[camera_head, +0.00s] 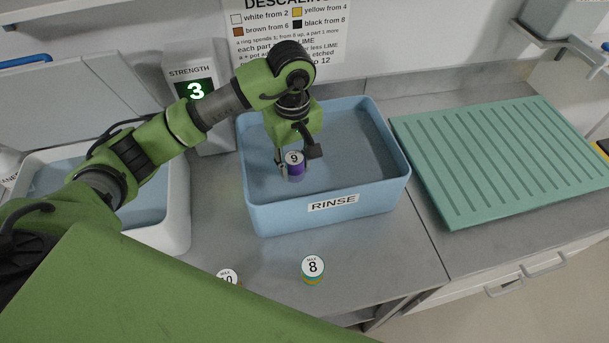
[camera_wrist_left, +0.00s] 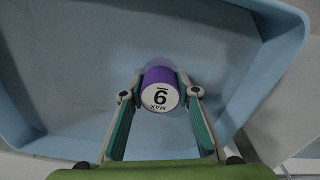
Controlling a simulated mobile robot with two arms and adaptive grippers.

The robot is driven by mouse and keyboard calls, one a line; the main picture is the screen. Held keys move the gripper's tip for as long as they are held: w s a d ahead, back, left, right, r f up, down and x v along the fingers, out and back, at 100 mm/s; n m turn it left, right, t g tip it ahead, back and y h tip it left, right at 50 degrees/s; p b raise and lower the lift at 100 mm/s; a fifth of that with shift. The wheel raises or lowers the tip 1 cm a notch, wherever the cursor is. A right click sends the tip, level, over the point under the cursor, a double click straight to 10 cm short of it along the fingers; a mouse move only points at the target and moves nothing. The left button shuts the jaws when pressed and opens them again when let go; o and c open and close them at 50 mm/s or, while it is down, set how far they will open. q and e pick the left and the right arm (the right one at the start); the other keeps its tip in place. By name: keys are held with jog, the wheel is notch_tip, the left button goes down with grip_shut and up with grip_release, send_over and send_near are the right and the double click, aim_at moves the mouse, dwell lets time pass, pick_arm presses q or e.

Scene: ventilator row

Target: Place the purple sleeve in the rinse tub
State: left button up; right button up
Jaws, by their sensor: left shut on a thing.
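The purple sleeve (camera_head: 294,170) has a white top marked 9. It is between the fingers of my left gripper (camera_head: 298,158), which is shut on it, inside the outline of the blue rinse tub (camera_head: 330,203). In the left wrist view the sleeve (camera_wrist_left: 159,92) is held between the two fingertips of the left gripper (camera_wrist_left: 158,95), with the label "MAX 9" facing the camera. The tub's pale blue floor and walls (camera_wrist_left: 40,100) surround it there. I cannot tell whether the sleeve touches the tub floor. My right gripper is not in view.
A white tub (camera_head: 178,215) stands at the left, partly behind my arm. A strength display (camera_head: 197,95) reads 3. Two labelled pieces, one marked 8 (camera_head: 312,268), stand at the counter's front. A green ribbed drainboard (camera_head: 500,155) lies at the right. A descaling sign (camera_head: 290,30) is behind.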

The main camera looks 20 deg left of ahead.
aim_at(296, 190)
pick_arm(q)
notch_tip(296, 190, down, 3)
jog(key=shift+r+p, duration=0.2)
jog(key=shift+p, duration=0.1)
jog(key=shift+f, duration=0.6)
notch_tip(296, 190, down, 3)
jog(key=shift+p, duration=0.7)
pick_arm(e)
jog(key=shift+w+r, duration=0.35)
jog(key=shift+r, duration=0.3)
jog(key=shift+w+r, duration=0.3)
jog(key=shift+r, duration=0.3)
pick_arm(q)
jog(key=shift+f, duration=0.1)
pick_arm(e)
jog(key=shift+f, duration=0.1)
pick_arm(q)
jog(key=shift+f+b, duration=0.1)
jog(key=shift+b, duration=0.25)
jog(key=o, duration=1.1)
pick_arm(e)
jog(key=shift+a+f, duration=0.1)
